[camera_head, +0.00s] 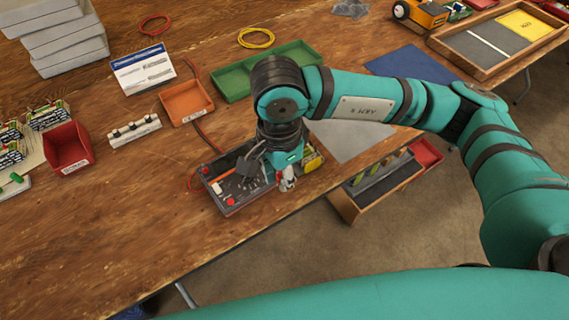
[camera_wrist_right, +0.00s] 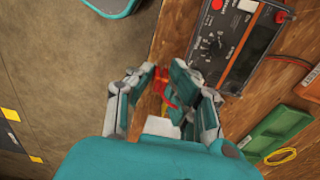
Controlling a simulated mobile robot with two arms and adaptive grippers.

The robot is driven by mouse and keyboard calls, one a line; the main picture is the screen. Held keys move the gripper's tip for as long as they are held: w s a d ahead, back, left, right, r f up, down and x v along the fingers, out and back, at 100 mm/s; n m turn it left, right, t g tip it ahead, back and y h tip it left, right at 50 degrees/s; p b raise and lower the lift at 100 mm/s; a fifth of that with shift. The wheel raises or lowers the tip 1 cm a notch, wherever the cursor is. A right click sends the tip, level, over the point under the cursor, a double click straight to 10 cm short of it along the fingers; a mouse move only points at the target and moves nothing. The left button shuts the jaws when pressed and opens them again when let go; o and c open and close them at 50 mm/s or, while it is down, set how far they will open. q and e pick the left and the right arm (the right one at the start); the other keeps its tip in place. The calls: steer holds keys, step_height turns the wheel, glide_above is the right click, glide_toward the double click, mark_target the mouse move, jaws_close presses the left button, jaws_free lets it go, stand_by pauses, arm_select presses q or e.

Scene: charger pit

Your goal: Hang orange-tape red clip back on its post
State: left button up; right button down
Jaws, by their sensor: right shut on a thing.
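My right gripper (camera_head: 287,183) is low over the front edge of the wooden table, at the right end of a dark charger box (camera_head: 232,203). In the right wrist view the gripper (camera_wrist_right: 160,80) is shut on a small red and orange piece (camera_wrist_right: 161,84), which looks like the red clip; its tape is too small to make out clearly. The charger (camera_wrist_right: 232,50) lies to the right of the fingers there, with a dial, a white switch and red round parts. I cannot tell which part is the clip's post. My left gripper is not in view.
An orange tray (camera_head: 187,101), a green tray (camera_head: 232,82) and a red bin (camera_head: 68,148) stand on the table. A grey sheet (camera_head: 350,140) lies right of my wrist. An open wooden drawer (camera_head: 347,208) juts out below the front edge. Bare wood lies front left.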

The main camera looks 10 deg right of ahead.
steer(key=shift+r, duration=0.1)
steer(key=shift+r, duration=0.3)
step_height(320, 180, up, 2)
steer(key=shift+r+p, duration=0.2)
steer(key=shift+p, duration=0.2)
steer(key=w+a+m+b, duration=0.4)
steer(key=w+a+m, duration=0.5)
steer(key=a, duration=0.6)
steer(key=shift+w+a, duration=0.3)
steer(key=shift+w, duration=0.75)
